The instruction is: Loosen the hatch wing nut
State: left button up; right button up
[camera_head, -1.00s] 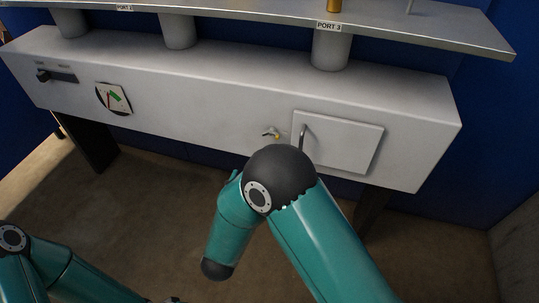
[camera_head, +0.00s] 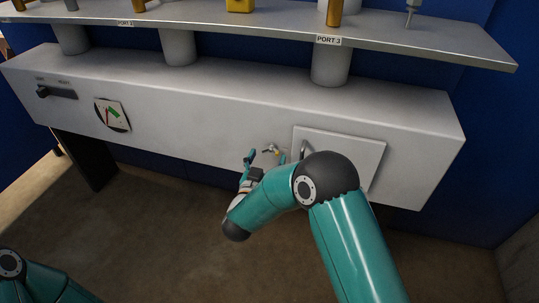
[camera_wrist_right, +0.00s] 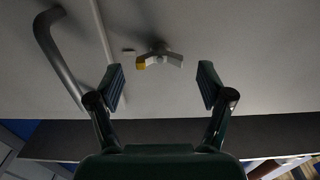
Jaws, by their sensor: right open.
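The wing nut (camera_head: 270,150) sits on the front of the grey cabinet, just left of the hatch (camera_head: 352,155). In the right wrist view the wing nut (camera_wrist_right: 158,58) is silver with one yellow wing tip. My right gripper (camera_head: 263,160) is at the cabinet front by the nut, partly hidden by its own arm. In the right wrist view my right gripper (camera_wrist_right: 162,84) is open, its two fingers apart and empty. The nut lies between and beyond the fingertips, with no visible contact. My left gripper is out of view; only my left arm shows at the lower left.
The hatch handle (camera_wrist_right: 52,50) curves out from the hatch, left of the nut in the right wrist view. The cabinet (camera_head: 215,115) also carries a dial (camera_head: 112,114) and a black switch (camera_head: 44,92). A shelf (camera_head: 260,28) with port labels overhangs it. The floor below is clear.

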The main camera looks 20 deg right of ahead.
aim_at(271, 150)
jog(key=shift+x, duration=1.1)
jog(key=c, duration=1)
jog(key=shift+d, duration=0.15)
jog(key=shift+c, duration=0.8)
